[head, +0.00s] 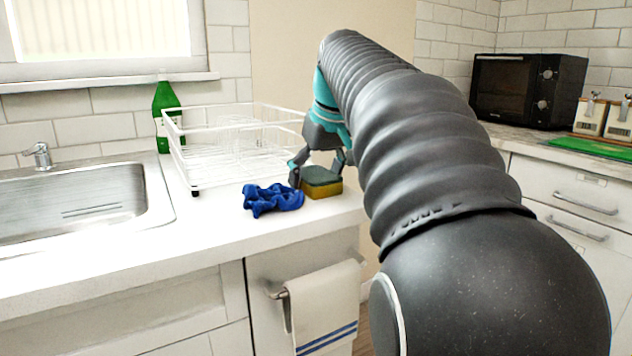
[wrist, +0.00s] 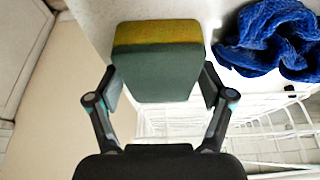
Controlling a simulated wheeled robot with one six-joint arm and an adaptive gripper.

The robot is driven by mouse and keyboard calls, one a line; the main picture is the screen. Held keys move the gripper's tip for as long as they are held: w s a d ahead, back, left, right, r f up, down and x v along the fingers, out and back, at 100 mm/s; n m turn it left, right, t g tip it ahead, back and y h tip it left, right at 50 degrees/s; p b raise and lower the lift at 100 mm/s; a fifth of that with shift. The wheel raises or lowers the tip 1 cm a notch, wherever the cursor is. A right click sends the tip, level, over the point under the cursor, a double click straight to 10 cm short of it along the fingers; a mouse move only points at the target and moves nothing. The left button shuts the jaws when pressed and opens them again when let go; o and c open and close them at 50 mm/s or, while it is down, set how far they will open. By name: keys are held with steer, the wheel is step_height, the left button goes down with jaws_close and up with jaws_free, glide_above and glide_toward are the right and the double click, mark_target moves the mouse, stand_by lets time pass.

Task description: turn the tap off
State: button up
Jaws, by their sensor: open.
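The tap (head: 38,155) is a small chrome fitting at the back of the steel sink (head: 80,205), at the far left of the head view. I cannot make out running water. My gripper (head: 320,178) is far to the right of the tap, low over the counter beside the dish rack. It is open around a green and yellow sponge (head: 322,183). In the wrist view the sponge (wrist: 157,65) lies between the two fingers of my gripper (wrist: 162,88); I cannot tell whether they touch it. The tap is not in the wrist view.
A blue cloth (head: 272,199) lies left of the sponge. A white wire dish rack (head: 185,165) and a green bottle (head: 166,118) stand between sink and gripper. A towel (head: 322,310) hangs on the front. The counter before the rack is mostly clear.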

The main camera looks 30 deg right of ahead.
steer(key=shift+f, duration=0.1)
stand_by(0.3)
steer(key=c, duration=0.5)
steer(key=shift+c, duration=0.2)
